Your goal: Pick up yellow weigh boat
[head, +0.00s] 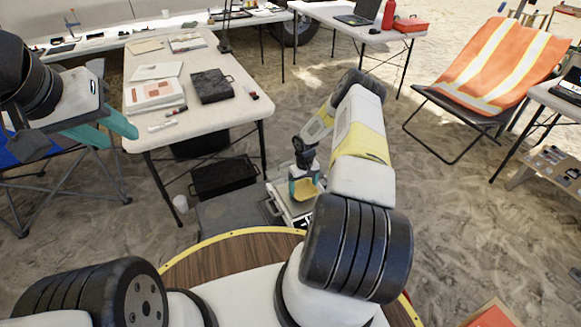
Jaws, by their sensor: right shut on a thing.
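The yellow weigh boat (303,191) is low, between the teal fingertips of my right gripper (304,184), above a pale tray-like box on the ground. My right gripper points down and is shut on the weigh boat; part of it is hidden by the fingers. My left gripper (112,131) is at the left edge of the white table, with its teal fingers apart and nothing seen between them.
The white table (218,116) holds papers, a red-and-white box (154,95) and a black case (211,86). Black crates (224,177) stand on the sand below. An orange chair (500,60) is at right. Open sand lies to my right.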

